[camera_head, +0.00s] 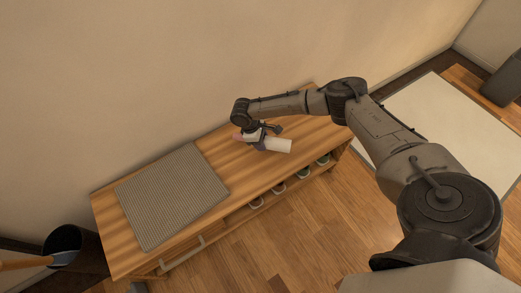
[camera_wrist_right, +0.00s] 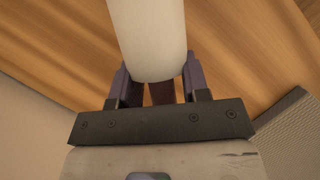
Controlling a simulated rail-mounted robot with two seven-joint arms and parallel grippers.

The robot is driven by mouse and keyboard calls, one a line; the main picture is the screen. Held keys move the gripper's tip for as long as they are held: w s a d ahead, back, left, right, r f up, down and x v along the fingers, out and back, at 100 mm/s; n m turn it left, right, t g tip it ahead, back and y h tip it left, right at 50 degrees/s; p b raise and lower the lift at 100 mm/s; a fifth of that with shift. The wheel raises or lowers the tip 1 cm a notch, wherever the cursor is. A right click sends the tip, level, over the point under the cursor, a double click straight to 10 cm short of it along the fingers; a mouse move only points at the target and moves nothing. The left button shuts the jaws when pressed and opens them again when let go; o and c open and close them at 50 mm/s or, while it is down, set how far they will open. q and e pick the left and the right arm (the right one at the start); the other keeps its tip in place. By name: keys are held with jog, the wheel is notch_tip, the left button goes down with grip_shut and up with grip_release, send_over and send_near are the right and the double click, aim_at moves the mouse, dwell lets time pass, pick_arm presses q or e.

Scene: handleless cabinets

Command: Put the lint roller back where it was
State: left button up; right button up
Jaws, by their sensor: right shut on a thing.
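In the right wrist view the white cylinder (camera_wrist_right: 148,38) points away from the gripper. The dark handle passes between the two purple-grey fingers (camera_wrist_right: 160,88), which hide part of it. My left gripper is out of view.
A grey ribbed cushion (camera_head: 173,197) covers the left part of the bench (camera_head: 213,149). Several shoes sit on the shelf below the right part. A dark bin (camera_head: 63,243) stands at the bench's left end. A pale rug (camera_head: 440,115) lies to the right. The wall runs behind.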

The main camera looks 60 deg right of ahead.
jog(key=shift+w+d+f, duration=0.15)
jog(key=shift+w+d, duration=0.05)
jog(key=shift+w, duration=0.1)
notch_tip(320, 180, down, 4)
jog(key=b, duration=0.3)
jog(key=shift+a, duration=0.1)
jog(key=shift+f, duration=0.1)
jog(key=o, duration=1)
jog(key=shift+c, duration=0.2)
